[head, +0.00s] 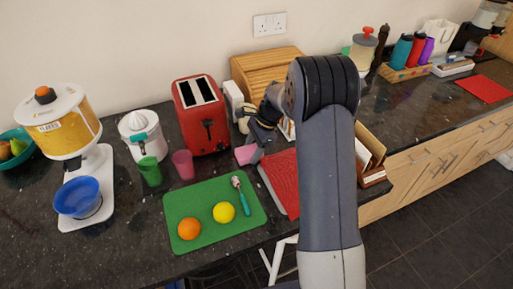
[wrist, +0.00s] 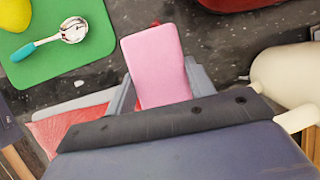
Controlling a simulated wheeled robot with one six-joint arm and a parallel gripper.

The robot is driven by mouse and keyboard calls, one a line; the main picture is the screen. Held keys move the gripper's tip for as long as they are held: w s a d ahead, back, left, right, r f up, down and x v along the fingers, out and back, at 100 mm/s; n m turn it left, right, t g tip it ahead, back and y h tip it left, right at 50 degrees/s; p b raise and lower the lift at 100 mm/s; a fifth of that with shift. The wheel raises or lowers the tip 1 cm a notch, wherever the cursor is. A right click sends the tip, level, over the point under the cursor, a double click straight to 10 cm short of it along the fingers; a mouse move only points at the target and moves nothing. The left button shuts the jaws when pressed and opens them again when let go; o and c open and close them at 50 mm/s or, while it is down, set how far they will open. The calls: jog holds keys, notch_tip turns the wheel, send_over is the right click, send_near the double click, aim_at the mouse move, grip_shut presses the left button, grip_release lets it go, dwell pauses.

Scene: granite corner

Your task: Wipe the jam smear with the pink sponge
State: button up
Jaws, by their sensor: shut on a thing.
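The pink sponge (wrist: 158,60) is between the two fingers of my gripper (wrist: 160,84) in the wrist view, with its far end sticking out over the dark counter. In the head view the sponge (head: 245,154) shows at the tip of my gripper (head: 256,152), in front of the red toaster's right side. My gripper is shut on it. A small dark red spot (wrist: 154,23) shows on the counter just past the sponge's far edge; it may be part of the jam smear. The rest of the smear is not visible. I cannot tell whether the sponge touches the counter.
A green board (head: 205,197) with an orange, a lemon and a spoon (head: 239,190) lies to the left. The red toaster (head: 201,117) stands behind, a pink cup (head: 183,164) beside it. A red mat (head: 283,185) lies near the counter's front edge, partly behind my arm.

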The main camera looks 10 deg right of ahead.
aim_at(231, 163)
jog(key=shift+s+a+f, duration=0.1)
jog(key=shift+s+a, duration=0.1)
jog(key=shift+a, duration=0.5)
jog(key=shift+s+a+f, duration=0.1)
jog(key=shift+s+a, duration=0.05)
jog(key=shift+a, duration=0.55)
jog(key=shift+s+a+r+p, duration=0.1)
jog(key=shift+s+a+p, duration=0.1)
jog(key=shift+a, duration=0.65)
jog(key=shift+s+a+p, duration=0.1)
jog(key=shift+s+a, duration=0.05)
jog(key=shift+a, duration=0.65)
jog(key=shift+w+r+p, duration=0.1)
jog(key=shift+r+p, duration=2.2)
jog(key=shift+r, duration=0.8)
notch_tip(231, 163, up, 3)
jog(key=shift+p, duration=1.25)
jog(key=shift+d+f, duration=0.1)
jog(key=shift+d, duration=0.05)
